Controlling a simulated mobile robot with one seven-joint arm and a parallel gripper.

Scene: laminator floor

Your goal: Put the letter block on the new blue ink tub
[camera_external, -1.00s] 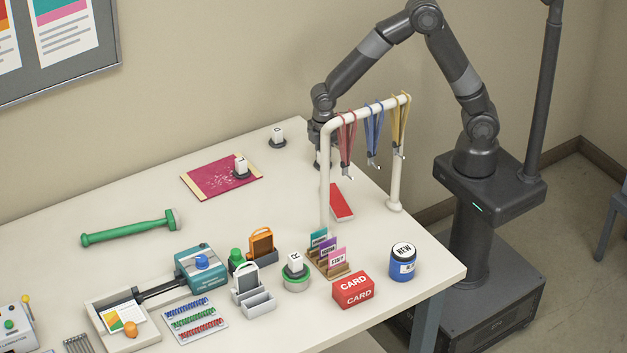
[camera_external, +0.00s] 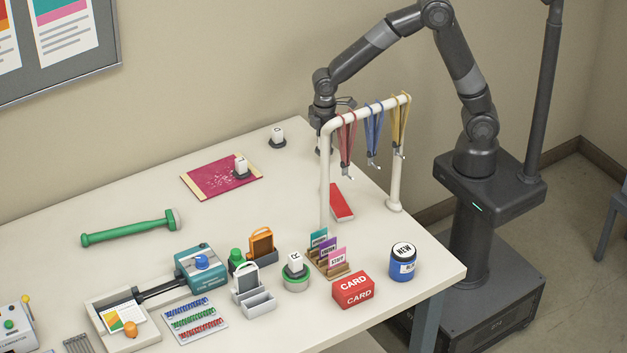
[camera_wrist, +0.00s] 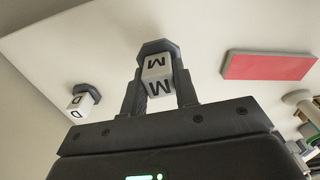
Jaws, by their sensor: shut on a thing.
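My gripper (camera_external: 323,143) is at the back right of the table, behind the white rack. In the wrist view my gripper (camera_wrist: 158,92) is shut on a white letter block (camera_wrist: 158,70) marked M, which has a dark base. The external view mostly hides this block. The new blue ink tub (camera_external: 403,266) stands near the table's front right corner, with a white lid marked NEW, well apart from my gripper. Nothing sits on its lid.
The white rack (camera_external: 326,180) with hanging lanyards (camera_external: 373,128) stands between my gripper and the tub. A red pad (camera_external: 341,203), card holder (camera_external: 331,262) and CARD box (camera_external: 353,290) are nearby. Other letter blocks include one marked D (camera_wrist: 82,104) and one marked R (camera_external: 295,262).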

